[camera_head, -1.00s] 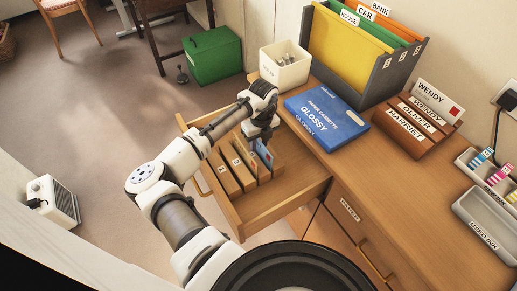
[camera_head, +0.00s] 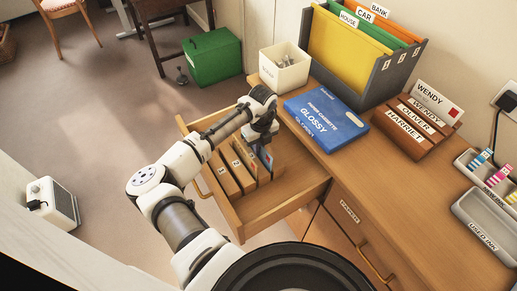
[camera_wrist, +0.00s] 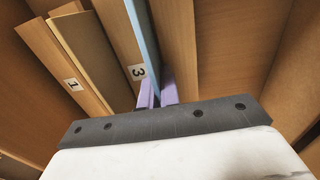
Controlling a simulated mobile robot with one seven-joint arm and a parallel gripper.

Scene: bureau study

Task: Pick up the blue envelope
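The blue envelope (camera_head: 266,158) stands on edge in the open drawer (camera_head: 284,200), beside the numbered wooden dividers. In the wrist view, the envelope (camera_wrist: 151,40) is a thin pale-blue strip next to the divider marked 3 (camera_wrist: 122,38). My gripper (camera_head: 262,143) reaches down into the drawer from above. Its purple fingers (camera_wrist: 156,94) lie close on either side of the strip and look shut on it. The envelope's lower part is hidden, and my wrist covers part of the head view.
The divider marked 1 (camera_wrist: 62,66) and the drawer walls stand close by. On the desk are a blue glossy-paper box (camera_head: 326,117), a white cup (camera_head: 285,68), a file rack (camera_head: 385,85) and a letter holder (camera_head: 415,130). The drawer's front part is empty.

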